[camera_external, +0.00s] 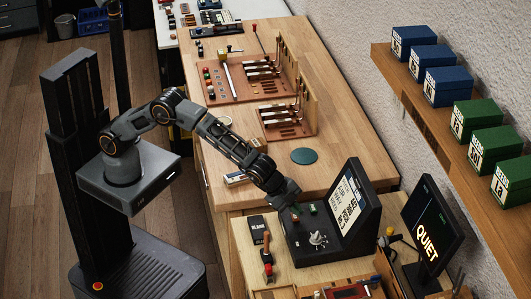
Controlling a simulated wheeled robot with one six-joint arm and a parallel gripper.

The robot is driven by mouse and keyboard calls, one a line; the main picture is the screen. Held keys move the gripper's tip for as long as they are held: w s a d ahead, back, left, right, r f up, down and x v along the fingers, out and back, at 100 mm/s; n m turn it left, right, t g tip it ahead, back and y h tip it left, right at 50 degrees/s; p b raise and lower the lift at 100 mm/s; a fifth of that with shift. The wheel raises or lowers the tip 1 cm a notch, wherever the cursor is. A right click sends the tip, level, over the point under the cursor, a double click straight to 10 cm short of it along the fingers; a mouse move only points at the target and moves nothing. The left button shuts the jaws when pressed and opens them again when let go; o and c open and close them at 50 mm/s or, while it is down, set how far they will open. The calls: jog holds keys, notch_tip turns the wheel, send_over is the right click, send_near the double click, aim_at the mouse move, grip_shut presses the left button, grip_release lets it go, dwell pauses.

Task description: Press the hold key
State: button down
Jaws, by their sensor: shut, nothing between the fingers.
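A black console (298,250) stands on the near end of the bench, with a tilted white display (347,200) at its back. A small green key (312,208) and a silver knob (318,239) sit on its top. A small reddish key (295,218) shows just under my gripper. I cannot read which key is the hold key. My gripper (291,208) is shut and empty, pointing down at the console's far left corner. Its tips are close to the reddish key; whether they touch it I cannot tell. A black monitor (434,217) to the right reads QUIET.
A tool with a red end (267,255) and a black box (257,224) lie left of the console. A teal disc (304,155) lies on the wooden bench (345,130). Wooden piano-action models (287,122) stand farther back. Blue and green boxes line the wall shelf (420,95).

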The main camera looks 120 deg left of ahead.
aim_at(295, 217)
jog(key=shift+f, duration=0.1)
dwell(0.4)
jog(key=shift+f+b, duration=0.35)
jog(key=shift+b, duration=0.15)
jog(key=shift+r, duration=0.45)
jog(key=shift+r+p, duration=0.1)
jog(key=shift+p, duration=0.2)
jog(key=shift+r+p, duration=1.95)
jog(key=shift+r, duration=1)
jog(key=shift+f, duration=0.1)
